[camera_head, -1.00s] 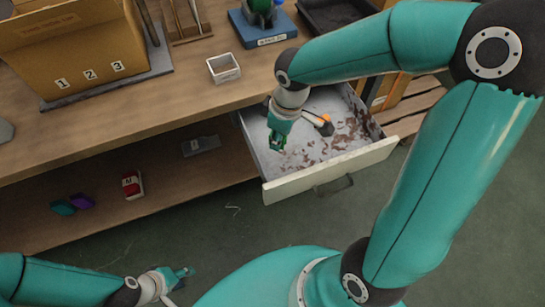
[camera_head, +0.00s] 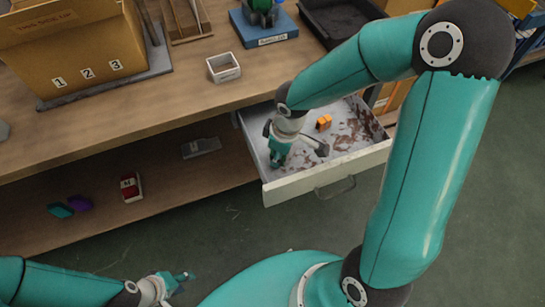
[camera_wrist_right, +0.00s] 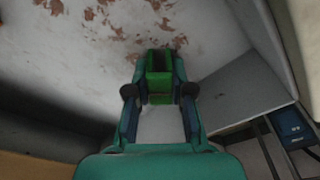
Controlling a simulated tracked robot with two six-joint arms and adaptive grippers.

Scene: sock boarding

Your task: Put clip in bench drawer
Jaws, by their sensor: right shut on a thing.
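The bench drawer (camera_head: 279,191) is pulled out, with a pale, rust-stained floor. My right gripper (camera_head: 277,158) points down inside the drawer outline, toward its left side. In the right wrist view, my right gripper (camera_wrist_right: 159,85) is shut on a small green clip (camera_wrist_right: 158,70), held between its fingertips against the drawer floor (camera_wrist_right: 215,40) behind it. I cannot tell whether the clip touches that floor. My left gripper (camera_head: 181,276) is low at the left, over the room floor, away from the bench; its finger opening is too small to read.
A small orange thing (camera_head: 323,122) lies in the drawer toward the back. On the bench top (camera_head: 150,110) stand a white open box (camera_head: 223,69), a blue-based stand (camera_head: 264,33) and a black tray (camera_head: 335,18). The lower shelf holds a red-and-white item (camera_head: 131,186) and a grey one (camera_head: 201,147).

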